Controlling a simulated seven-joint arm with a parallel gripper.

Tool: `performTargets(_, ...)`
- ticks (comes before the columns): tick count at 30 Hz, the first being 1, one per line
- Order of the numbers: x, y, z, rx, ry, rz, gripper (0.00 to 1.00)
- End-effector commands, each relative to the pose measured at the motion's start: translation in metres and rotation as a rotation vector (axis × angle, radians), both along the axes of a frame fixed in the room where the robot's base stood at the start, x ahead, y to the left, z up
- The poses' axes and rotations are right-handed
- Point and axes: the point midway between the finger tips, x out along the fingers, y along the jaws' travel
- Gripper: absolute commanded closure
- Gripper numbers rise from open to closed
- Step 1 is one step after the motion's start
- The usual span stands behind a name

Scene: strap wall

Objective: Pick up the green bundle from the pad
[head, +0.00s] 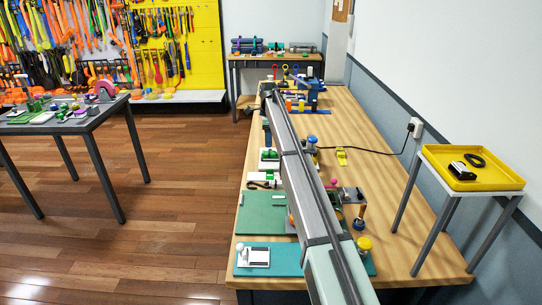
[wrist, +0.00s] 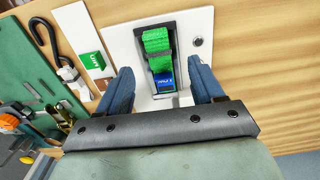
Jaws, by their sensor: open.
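The green bundle (wrist: 156,40) shows in the wrist view, lying in a dark strap or frame on a white pad (wrist: 120,42). A blue part with white lettering (wrist: 163,82) sits at its near end. My gripper (wrist: 160,66) is open, with one dark blue finger on each side of the bundle's near end. No contact between the fingers and the bundle shows; their height above the pad is hard to judge. In the head view my arm runs along the bench and my gripper cannot be made out. I cannot tell for sure which small item there is the bundle.
In the wrist view, a white card with a green label (wrist: 90,62), a black hook (wrist: 45,40) and a green board (wrist: 18,70) lie to the left. Bare wood is at right.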

Motion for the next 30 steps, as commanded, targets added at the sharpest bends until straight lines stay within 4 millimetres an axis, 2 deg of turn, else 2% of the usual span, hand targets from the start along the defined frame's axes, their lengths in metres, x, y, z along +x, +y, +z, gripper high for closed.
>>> performTargets(8,-0.001,-0.003,-0.015,0.0,-0.001,0.0,0.33)
performTargets(18,-0.003,-0.01,-0.055,0.0,0.0,0.001,0.33)
performTargets(26,-0.003,-0.01,-0.058,0.0,-0.001,0.001,0.33)
performTargets(30,-0.003,-0.01,-0.058,0.0,-0.001,0.001,0.46)
